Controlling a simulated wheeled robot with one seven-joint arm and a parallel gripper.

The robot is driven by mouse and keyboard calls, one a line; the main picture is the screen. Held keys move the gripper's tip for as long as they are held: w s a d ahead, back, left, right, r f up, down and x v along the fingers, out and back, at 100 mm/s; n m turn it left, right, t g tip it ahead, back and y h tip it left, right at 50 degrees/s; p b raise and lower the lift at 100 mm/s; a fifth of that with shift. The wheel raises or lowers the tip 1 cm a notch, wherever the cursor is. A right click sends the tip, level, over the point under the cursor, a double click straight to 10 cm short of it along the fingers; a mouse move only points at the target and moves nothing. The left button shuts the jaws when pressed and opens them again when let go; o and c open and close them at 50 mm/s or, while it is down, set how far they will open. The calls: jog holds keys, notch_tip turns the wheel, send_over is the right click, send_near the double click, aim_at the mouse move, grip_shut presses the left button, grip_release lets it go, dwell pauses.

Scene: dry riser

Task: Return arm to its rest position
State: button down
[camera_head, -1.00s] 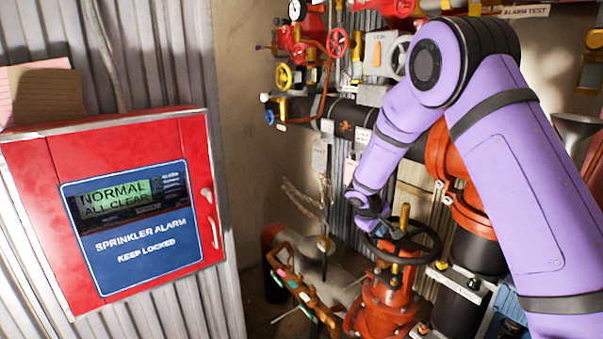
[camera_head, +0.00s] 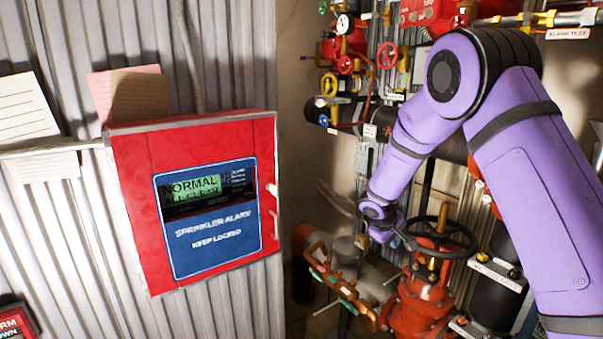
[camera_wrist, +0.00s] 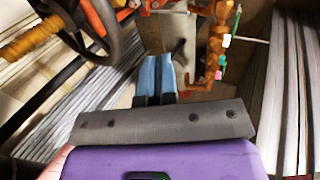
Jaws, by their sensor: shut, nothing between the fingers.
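My purple arm reaches down from the upper right in the head view. My gripper (camera_head: 398,238) is beside the left rim of the dark handwheel (camera_head: 440,238) on the red valve (camera_head: 418,300). Whether it touches the rim is hard to tell in the head view. In the wrist view my gripper (camera_wrist: 155,78) shows its two blue fingers together, with nothing between them. The handwheel (camera_wrist: 118,45) appears at the upper left there, apart from the fingers.
A red sprinkler alarm box (camera_head: 135,210) with a "NORMAL ALL CLEAR" screen hangs on the corrugated wall at left. Orange pipework with coloured tags (camera_head: 335,285) stands low, left of the valve. Small red and yellow handwheels (camera_head: 387,56) and pipes crowd the upper back.

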jog(key=s+d+r+m+y, duration=0.1)
jog(key=s+d+r+m, duration=0.15)
jog(key=s+r, duration=0.8)
jog(key=s+d+r+m+y, duration=0.1)
jog(key=s+d+r+m, duration=0.15)
jog(key=s+r, duration=0.8)
jog(key=s+r+m+t+y, duration=0.1)
jog(key=s+r, duration=0.3)
jog(key=s, duration=0.7)
jog(key=s+r+y, duration=0.2)
jog(key=s+r, duration=0.1)
jog(key=s, duration=0.8)
jog(key=shift+s+a+r+m+t, duration=0.2)
jog(key=shift+a+r+m+t, duration=0.15)
jog(key=shift+a+m+t, duration=0.1)
